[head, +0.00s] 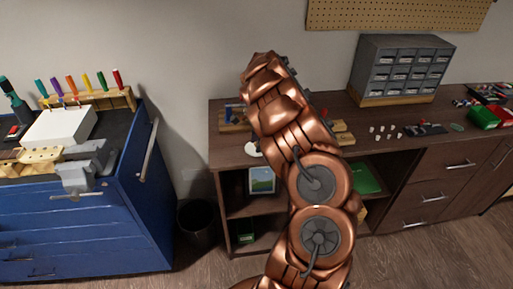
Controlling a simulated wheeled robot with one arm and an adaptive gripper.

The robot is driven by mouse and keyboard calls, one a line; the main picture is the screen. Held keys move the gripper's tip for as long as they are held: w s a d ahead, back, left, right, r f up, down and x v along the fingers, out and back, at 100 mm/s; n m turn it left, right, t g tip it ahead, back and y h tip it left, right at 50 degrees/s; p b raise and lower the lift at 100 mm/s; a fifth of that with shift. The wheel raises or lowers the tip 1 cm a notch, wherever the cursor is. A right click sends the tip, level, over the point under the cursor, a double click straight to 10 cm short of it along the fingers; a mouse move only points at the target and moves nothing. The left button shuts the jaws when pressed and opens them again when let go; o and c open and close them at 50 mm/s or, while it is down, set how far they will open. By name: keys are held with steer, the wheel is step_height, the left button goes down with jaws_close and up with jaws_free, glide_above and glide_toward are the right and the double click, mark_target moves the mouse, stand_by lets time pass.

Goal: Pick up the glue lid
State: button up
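I cannot make out a glue lid. My copper arm rises through the middle of the picture and covers part of the brown workbench (222,155). My gripper is not clearly visible; the arm's links hide its fingers and anything between them. To the left of the arm, a small white round item (253,149) sits at the bench's front edge, partly hidden. Behind it is a wooden holder (232,127) with blue and red items, also partly covered by the arm. A glue bottle cannot be told apart there.
A grey drawer cabinet (402,65) stands at the bench's back. Small white pieces (380,132) and a green-and-red box (487,117) lie on the right. A blue tool cabinet (80,225) stands left, with a dark bin (196,222) between. Open shelves lie under the bench.

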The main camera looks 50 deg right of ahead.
steer(key=shift+f, duration=0.15)
steer(key=c, duration=0.3)
steer(key=shift+s+a, duration=0.1)
jaws_close()
steer(key=shift+f, duration=0.15)
